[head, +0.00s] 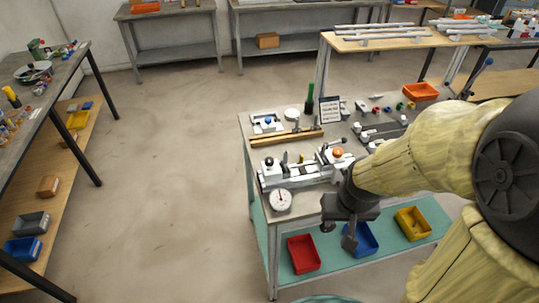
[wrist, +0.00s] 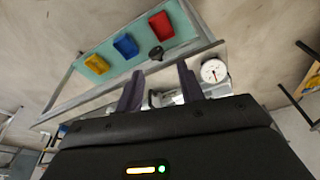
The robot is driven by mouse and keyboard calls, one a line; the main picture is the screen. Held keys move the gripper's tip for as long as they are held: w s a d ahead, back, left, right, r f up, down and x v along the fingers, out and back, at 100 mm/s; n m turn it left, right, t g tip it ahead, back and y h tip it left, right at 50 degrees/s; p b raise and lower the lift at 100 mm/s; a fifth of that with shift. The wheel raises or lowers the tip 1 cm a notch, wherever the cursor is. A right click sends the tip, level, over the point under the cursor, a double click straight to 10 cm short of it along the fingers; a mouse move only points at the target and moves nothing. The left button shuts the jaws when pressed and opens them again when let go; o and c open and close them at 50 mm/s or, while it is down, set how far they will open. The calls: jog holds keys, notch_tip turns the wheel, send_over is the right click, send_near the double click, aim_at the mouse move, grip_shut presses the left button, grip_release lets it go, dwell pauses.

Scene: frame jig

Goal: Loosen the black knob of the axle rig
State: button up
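The axle rig (head: 302,170) is a pale metal assembly near the left front of the bench. A small black knob (head: 268,161) tops its left end, and an orange knob (head: 338,152) tops its right end. My gripper (wrist: 159,88) is open and empty in the wrist view, its two dark fingers apart. In the head view, my gripper hangs by the bench's front edge, right of the white dial gauge (head: 280,200). Beyond the fingertips in the wrist view is a dark rounded piece (wrist: 156,53); I cannot tell whether it belongs to the rig.
Red (head: 303,254), blue (head: 361,239) and yellow (head: 412,223) bins sit on the green lower shelf. A wooden strip (head: 287,137), a small sign (head: 330,110) and a green upright piece (head: 310,98) are behind the rig. The floor to the left is clear.

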jog(key=shift+o, duration=1)
jog(key=shift+r, duration=0.15)
notch_tip(320, 180, up, 10)
jog(key=m+g+p, duration=0.3)
jog(key=m+p, duration=0.6)
jog(key=p, duration=0.1)
send_over(269, 159)
jog(key=shift+s, duration=0.1)
notch_tip(269, 159, down, 17)
jog(key=p, duration=0.5)
jog(key=shift+f, duration=0.2)
